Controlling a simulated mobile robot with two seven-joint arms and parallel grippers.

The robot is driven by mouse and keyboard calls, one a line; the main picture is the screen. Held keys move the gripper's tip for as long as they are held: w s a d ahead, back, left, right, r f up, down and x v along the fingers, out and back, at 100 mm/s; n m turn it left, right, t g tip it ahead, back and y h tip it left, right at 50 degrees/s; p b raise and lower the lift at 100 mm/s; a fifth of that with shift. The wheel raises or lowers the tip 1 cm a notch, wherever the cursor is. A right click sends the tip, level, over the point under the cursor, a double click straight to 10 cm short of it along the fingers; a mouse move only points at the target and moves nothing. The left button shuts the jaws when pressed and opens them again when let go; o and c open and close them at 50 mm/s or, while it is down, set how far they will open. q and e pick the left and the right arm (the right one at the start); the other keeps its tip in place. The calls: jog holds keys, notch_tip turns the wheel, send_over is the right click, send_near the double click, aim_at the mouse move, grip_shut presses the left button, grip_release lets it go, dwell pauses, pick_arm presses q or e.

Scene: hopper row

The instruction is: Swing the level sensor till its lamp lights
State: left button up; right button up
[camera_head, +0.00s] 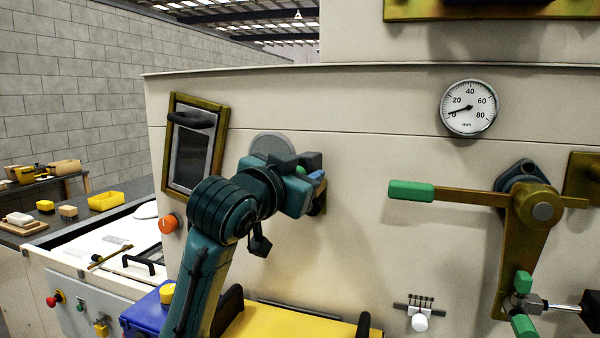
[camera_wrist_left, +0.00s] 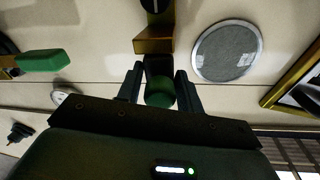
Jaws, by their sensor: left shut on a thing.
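My left gripper (camera_head: 305,180) is up against the pale hopper wall, just right of a grey round disc (camera_head: 272,145). In the left wrist view its fingers (camera_wrist_left: 160,86) are shut on a green grip (camera_wrist_left: 160,93), apparently that of the level sensor. The grip joins a brass-coloured arm (camera_wrist_left: 153,42) with a dark part beyond it. In the head view the gripper hides most of the sensor; a bit of brass (camera_head: 319,206) shows below. I cannot make out a lit lamp on it. My right gripper is not in view.
A brass lever with a green handle (camera_head: 411,191) sticks out to the right of the gripper. A round dial gauge (camera_head: 469,108) is above it, its needle near the low end. A brass-framed window (camera_head: 193,150) and an orange knob (camera_head: 168,224) are on the left.

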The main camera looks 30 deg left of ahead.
pick_arm(q)
jog(key=shift+d+y, duration=0.1)
jog(key=shift+y, duration=0.2)
jog(key=o, duration=0.8)
jog(key=shift+c, duration=0.2)
jog(key=s+d+b, duration=0.1)
jog(key=s+b, duration=0.8)
jog(key=s, duration=0.4)
jog(key=shift+d, duration=0.3)
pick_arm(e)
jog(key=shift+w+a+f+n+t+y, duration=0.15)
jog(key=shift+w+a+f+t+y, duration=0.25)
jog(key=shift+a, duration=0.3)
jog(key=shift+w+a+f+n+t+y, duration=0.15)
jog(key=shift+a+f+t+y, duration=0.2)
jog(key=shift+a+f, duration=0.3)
